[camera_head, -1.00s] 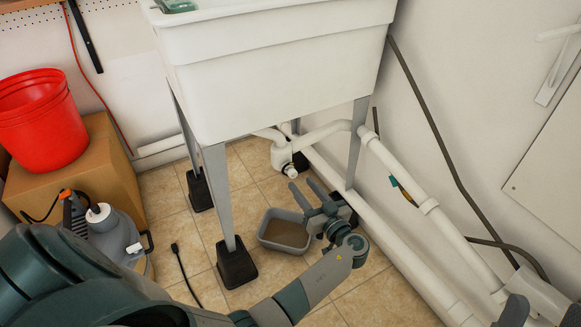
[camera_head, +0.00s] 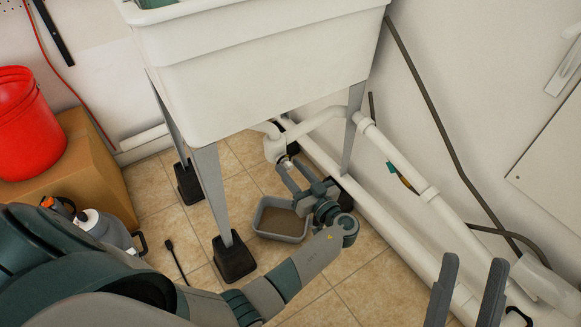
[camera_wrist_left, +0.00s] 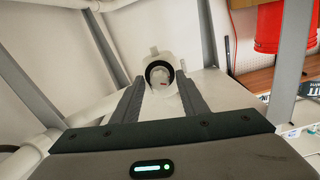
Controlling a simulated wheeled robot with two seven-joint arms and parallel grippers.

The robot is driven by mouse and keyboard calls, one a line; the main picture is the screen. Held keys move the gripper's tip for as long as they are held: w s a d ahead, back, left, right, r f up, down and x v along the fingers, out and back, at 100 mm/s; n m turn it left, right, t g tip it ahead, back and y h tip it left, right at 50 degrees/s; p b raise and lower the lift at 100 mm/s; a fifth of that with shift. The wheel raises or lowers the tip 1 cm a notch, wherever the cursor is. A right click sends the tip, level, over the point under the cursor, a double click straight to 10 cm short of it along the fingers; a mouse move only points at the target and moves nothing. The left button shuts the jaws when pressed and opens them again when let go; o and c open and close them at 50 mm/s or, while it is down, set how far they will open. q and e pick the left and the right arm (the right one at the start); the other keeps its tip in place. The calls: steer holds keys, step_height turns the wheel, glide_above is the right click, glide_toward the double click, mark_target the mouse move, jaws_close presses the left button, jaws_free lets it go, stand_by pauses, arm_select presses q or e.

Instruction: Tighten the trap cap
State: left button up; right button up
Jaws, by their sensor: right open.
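The white trap (camera_head: 276,150) hangs under the sink, with its cap at the lower end. In the left wrist view the cap (camera_wrist_left: 160,76) is a pale knob inside a dark ring, facing the camera. My left gripper (camera_head: 291,170) reaches up to the trap from below. In the left wrist view my left fingers (camera_wrist_left: 161,88) stand apart on either side of the cap; whether they touch it is unclear. My right gripper (camera_head: 468,268) is open and empty at the lower right, far from the trap.
A grey tub of brownish water (camera_head: 282,220) stands on the tiles below the trap. Sink legs (camera_head: 214,195) stand to the left, and white pipes (camera_head: 400,175) run along the right wall. A red bucket (camera_head: 28,125) sits on a cardboard box (camera_head: 95,170).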

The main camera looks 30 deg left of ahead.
arm_select(q)
jaws_close()
